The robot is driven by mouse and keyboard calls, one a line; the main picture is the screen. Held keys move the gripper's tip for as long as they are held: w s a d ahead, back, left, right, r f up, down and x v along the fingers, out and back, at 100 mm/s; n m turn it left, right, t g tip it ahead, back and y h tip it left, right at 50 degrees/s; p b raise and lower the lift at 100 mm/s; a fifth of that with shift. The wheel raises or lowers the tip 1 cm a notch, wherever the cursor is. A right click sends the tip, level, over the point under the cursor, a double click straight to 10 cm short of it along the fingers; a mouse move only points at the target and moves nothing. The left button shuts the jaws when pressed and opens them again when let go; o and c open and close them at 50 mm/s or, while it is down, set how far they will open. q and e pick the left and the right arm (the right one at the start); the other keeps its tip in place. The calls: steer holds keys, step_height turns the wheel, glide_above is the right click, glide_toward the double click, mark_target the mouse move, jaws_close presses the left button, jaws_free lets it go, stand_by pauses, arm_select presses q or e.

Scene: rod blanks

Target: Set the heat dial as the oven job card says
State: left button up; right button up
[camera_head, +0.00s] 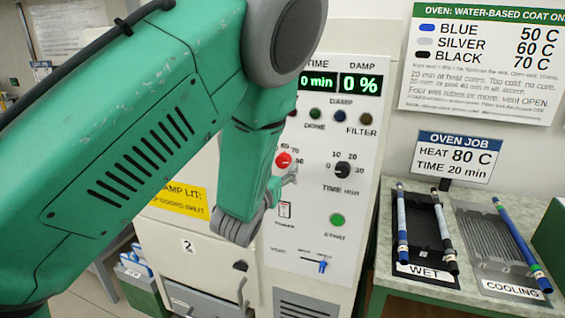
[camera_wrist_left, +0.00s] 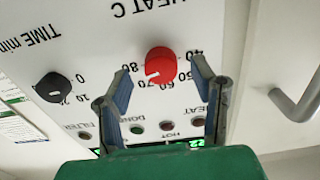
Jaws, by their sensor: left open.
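The oven panel (camera_head: 350,110) holds the red heat dial (camera_head: 283,160), which also shows upside down in the left wrist view (camera_wrist_left: 160,64). Its white pointer mark appears to lie toward the 60–70 part of the scale, with 80 farther round. The oven job card (camera_head: 459,158) reads HEAT 80 C, TIME 20 min. My left gripper (camera_wrist_left: 162,78) is open, its two fingers on either side of the dial in the wrist view, with visible gaps. In the head view, my arm hides most of that gripper. My right gripper is not in view.
The black time dial (camera_head: 342,169) sits right of the heat dial, above the green start button (camera_head: 337,220). A bench at right holds the WET rack (camera_head: 427,240) and COOLING rack (camera_head: 490,245) with rods. An oven door handle (camera_wrist_left: 298,108) juts out nearby.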

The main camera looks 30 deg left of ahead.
arm_select(q)
steer(key=shift+x, duration=1.2)
steer(key=c, duration=1.1)
steer(key=shift+m+b, duration=0.4)
steer(key=shift+m, duration=1)
steer(key=shift+c, duration=0.2)
steer(key=o, duration=1.1)
steer(key=shift+o, duration=0.2)
